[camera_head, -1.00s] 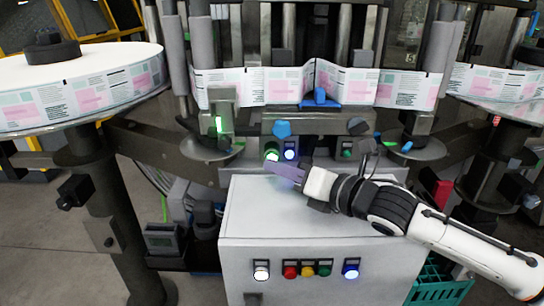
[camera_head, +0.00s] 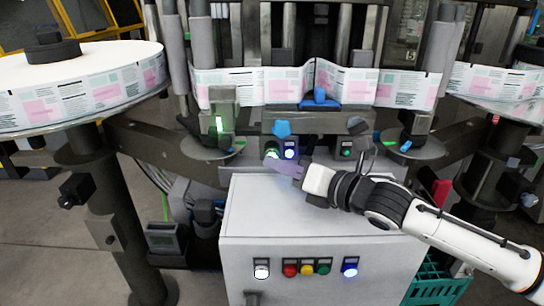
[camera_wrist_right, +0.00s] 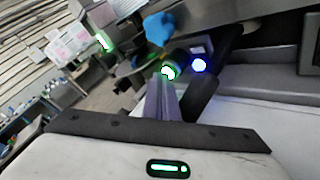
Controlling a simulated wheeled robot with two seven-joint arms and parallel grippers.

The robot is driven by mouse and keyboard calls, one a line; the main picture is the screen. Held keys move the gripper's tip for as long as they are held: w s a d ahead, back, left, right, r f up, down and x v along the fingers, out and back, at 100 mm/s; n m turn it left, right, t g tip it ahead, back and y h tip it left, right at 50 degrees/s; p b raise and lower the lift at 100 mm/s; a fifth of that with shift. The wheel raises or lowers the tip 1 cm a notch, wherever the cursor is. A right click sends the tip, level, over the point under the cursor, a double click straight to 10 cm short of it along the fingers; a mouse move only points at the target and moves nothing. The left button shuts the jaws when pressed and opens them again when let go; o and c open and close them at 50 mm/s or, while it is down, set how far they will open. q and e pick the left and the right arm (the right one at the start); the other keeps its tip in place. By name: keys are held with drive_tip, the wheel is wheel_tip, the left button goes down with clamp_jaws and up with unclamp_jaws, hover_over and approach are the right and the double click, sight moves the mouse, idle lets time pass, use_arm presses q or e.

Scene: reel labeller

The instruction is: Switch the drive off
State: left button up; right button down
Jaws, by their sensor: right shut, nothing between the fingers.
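A round control lit green (camera_head: 271,153) sits on the front of the machine's central block, next to a blue-lit button (camera_head: 291,150). The same green-lit control (camera_wrist_right: 169,71) and blue-lit button (camera_wrist_right: 199,65) show in the right wrist view. My right gripper (camera_head: 269,161) is shut and empty, its purplish fingers pointing at the green-lit control. In the right wrist view the fingertips (camera_wrist_right: 160,84) appear just below the green light and overlap its lower edge. I cannot tell whether they touch it. My left gripper is out of view.
A grey cabinet (camera_head: 300,215) stands below, with a row of coloured buttons (camera_head: 307,269) on its front. A blue knob (camera_head: 282,129) sits just above the green-lit control. A label web (camera_head: 270,87) runs across behind. A large label reel (camera_head: 85,90) stands at left.

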drive_tip(key=shift+w, duration=0.2)
idle(0.5)
drive_tip(key=shift+s+p, duration=0.3)
drive_tip(key=shift+s, duration=0.6)
drive_tip(key=shift+s+p, duration=0.35)
drive_tip(key=shift+s, duration=2.15)
